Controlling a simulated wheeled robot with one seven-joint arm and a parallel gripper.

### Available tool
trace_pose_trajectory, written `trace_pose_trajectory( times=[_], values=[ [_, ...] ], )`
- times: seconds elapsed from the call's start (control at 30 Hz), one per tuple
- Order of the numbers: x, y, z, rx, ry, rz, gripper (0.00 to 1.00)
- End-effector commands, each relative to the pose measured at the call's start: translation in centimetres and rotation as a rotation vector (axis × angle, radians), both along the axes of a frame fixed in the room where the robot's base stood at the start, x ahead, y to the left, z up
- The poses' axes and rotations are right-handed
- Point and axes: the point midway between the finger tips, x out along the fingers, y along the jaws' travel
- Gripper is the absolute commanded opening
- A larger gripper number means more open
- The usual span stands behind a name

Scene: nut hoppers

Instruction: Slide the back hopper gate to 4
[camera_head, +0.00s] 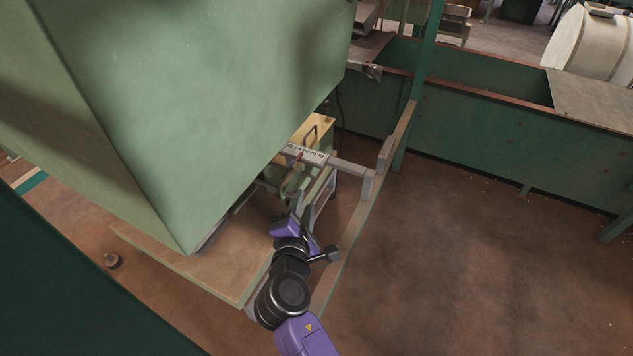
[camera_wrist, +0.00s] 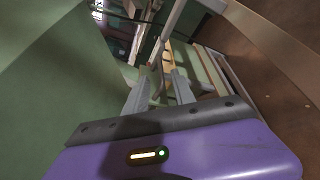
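A large pale green hopper (camera_head: 225,110) fills the left of the head view, and its wall also shows in the wrist view (camera_wrist: 60,75). Beyond its lower right edge is a pale bar with a dark number scale (camera_head: 305,154). A grey bar (camera_head: 345,167) runs on from it to the right. The digits are too small to read, so I cannot tell the gate's setting. My gripper (camera_wrist: 161,88) has its two grey fingers apart, with nothing seen held between them. A thin pale upright bar (camera_wrist: 156,52) shows just beyond the fingertips; I cannot tell whether they touch it.
A wooden box (camera_head: 322,128) with a dark handle stands behind the scale. A wooden platform (camera_head: 205,272) lies under the hopper. A green post (camera_head: 428,50) and a long green bin (camera_head: 480,135) stand to the right. The brown floor (camera_head: 460,260) at right is open.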

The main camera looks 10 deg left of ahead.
Motion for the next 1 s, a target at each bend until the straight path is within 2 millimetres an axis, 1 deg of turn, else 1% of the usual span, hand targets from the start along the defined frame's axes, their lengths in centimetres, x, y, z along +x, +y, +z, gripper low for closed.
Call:
trace_pose_trajectory(
  times=[0.3,0.5,0.63,0.87,0.97,1.0],
  values=[
    [4.5,-0.1,-1.4,0.005,0.000,-0.002,0.31],
    [6.6,-0.1,-1.7,0.004,0.001,-0.001,0.31],
    [7.1,-0.2,-1.7,0.004,0.001,-0.001,0.31],
    [7.1,-0.2,-1.7,0.004,0.001,-0.001,0.31],
    [7.1,-0.2,-1.7,0.004,0.001,-0.001,0.13],
    [7.1,-0.2,-1.7,0.004,0.001,-0.001,0.05]
  ],
)
